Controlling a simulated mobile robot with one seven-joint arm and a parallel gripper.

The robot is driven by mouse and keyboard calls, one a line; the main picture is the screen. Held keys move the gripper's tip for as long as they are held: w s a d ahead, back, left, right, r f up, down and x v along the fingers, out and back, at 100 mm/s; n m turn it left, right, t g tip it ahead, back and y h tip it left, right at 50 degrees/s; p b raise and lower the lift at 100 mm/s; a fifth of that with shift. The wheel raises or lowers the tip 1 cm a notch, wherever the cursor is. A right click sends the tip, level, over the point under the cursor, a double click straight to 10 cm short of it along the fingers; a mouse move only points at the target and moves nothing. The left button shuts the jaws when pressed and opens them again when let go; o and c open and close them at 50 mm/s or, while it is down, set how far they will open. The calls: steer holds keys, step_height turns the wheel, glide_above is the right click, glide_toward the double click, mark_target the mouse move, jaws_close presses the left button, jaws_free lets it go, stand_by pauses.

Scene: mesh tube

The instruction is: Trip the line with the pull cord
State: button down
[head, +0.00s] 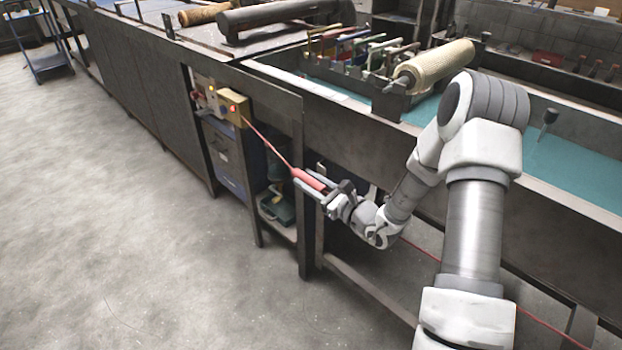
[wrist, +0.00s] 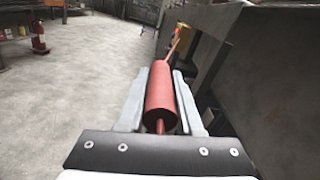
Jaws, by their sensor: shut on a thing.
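The pull cord (head: 264,139) is a thin red line that runs from a yellow switch box (head: 233,107) on the side of the long bench to a red cylindrical handle (head: 308,179). The box has a lit red spot and also shows in the wrist view (wrist: 181,34). My gripper (head: 310,184) is shut on the red handle, with one finger along each side of it. In the wrist view the handle (wrist: 161,98) lies lengthwise between the two fingers. The cord looks straight between box and handle. A red line continues behind my arm to the lower right.
A dark steel bench frame (head: 303,225) stands close beside my gripper, with a blue-grey cabinet (head: 226,157) and a green case (head: 277,208) under it. A trough with teal liquid (head: 575,165) lies above right. The concrete floor (head: 120,220) at left is clear.

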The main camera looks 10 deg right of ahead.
steer(key=c, duration=0.6)
jaws_free()
steer(key=shift+s, duration=0.2)
steer(key=p+v, duration=0.2)
steer(key=v, duration=1.5)
steer(key=shift+d+p, duration=0.15)
steer(key=shift+p, duration=0.2)
